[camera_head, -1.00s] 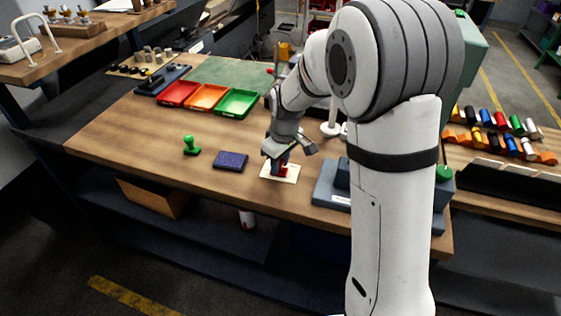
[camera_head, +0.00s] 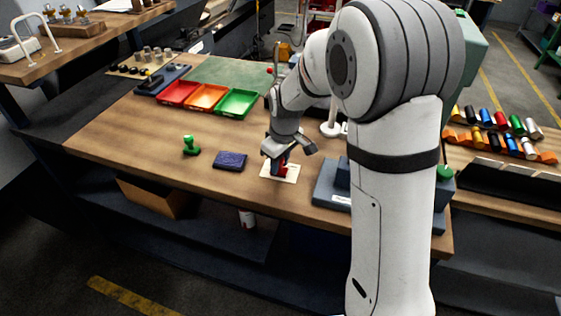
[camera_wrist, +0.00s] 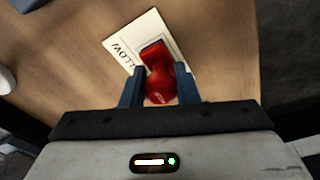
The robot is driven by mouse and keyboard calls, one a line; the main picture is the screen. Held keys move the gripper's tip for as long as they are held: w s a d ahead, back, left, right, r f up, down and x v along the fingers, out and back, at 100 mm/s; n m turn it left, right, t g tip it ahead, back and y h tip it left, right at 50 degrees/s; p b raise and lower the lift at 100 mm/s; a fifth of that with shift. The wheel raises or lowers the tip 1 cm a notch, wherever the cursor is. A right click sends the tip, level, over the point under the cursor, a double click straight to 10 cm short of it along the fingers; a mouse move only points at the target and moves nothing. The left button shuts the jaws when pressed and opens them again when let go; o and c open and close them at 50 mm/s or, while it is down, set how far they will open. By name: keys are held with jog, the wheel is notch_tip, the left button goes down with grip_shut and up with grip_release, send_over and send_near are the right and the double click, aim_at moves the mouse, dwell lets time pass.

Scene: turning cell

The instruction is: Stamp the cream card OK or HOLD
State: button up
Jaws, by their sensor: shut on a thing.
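The cream card (camera_head: 291,173) lies flat near the table's front edge. It also shows in the wrist view (camera_wrist: 148,27), with printed letters partly hidden. My gripper (camera_head: 279,165) is over the card and shut on a red stamp (camera_wrist: 160,80), gripped between its two dark fingers (camera_wrist: 159,86) in the wrist view. The stamp's base is over the card; whether it touches cannot be told. A green stamp (camera_head: 191,146) stands upright on the table to the left. A dark blue ink pad (camera_head: 230,161) lies between the green stamp and the card.
Red (camera_head: 178,93), orange (camera_head: 207,97) and green (camera_head: 238,103) trays stand in a row at the back. A grey-blue fixture (camera_head: 330,188) stands right of the card, partly hidden by my arm. The table's left front is clear.

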jog(key=shift+r+p, duration=2.2)
jog(key=shift+r, duration=1.3)
jog(key=shift+f, duration=0.1)
